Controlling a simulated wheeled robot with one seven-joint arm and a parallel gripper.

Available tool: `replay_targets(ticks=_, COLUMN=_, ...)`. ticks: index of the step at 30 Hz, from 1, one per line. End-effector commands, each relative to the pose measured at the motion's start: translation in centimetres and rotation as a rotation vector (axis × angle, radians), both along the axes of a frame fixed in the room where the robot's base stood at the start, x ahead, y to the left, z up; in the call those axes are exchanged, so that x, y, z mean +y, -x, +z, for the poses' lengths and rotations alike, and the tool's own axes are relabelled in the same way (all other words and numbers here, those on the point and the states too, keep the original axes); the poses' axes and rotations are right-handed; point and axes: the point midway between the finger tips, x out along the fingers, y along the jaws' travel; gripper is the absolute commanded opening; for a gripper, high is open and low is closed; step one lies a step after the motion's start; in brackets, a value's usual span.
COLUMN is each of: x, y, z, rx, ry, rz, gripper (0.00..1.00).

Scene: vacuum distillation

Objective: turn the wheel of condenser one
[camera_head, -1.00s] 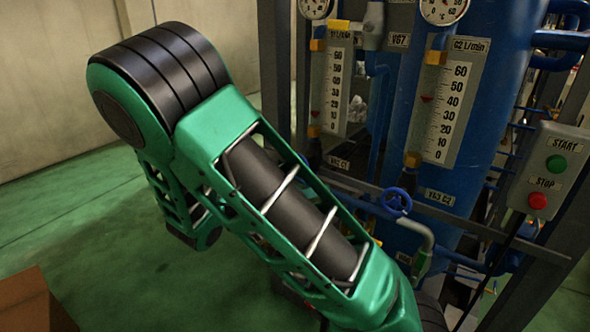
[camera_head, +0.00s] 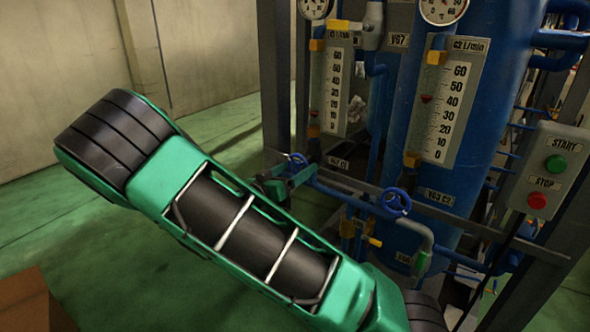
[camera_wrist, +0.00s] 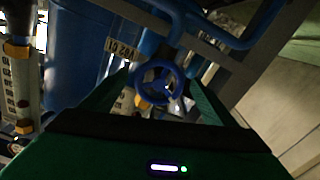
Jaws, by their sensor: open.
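The blue wheel of condenser one (camera_head: 297,159) shows in the head view beside the tag that reads C1 (camera_head: 338,163). It also shows in the wrist view (camera_wrist: 144,72) as a small blue ring with spokes. My gripper (camera_head: 288,178) has dark green fingers and is at this wheel, just below it in the head view. In the wrist view my gripper (camera_wrist: 160,78) is open, with one finger on each side of the wheel. I cannot tell whether either finger touches the wheel. My own arm hides part of the scene below.
A second blue wheel (camera_head: 396,202) by the C2 tag (camera_head: 440,197) sits to the right. Blue pipes and a dark metal frame (camera_head: 277,80) surround the wheels. A START/STOP box (camera_head: 548,172) is at the right. Open green floor (camera_head: 60,225) lies to the left.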

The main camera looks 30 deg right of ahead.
Motion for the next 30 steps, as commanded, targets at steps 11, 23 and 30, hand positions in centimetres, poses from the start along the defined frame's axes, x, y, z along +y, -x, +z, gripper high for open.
replay_targets(ticks=11, x=-1.9, y=-0.7, z=0.0, rx=0.0, ry=-0.001, rz=0.0, gripper=0.8)
replay_targets(ticks=23, x=-1.3, y=-0.7, z=0.0, rx=0.001, ry=-0.001, rz=0.002, gripper=0.39)
replay_targets(ticks=30, x=-2.0, y=-0.7, z=-0.1, rx=0.023, ry=0.006, rz=-0.001, gripper=0.39)
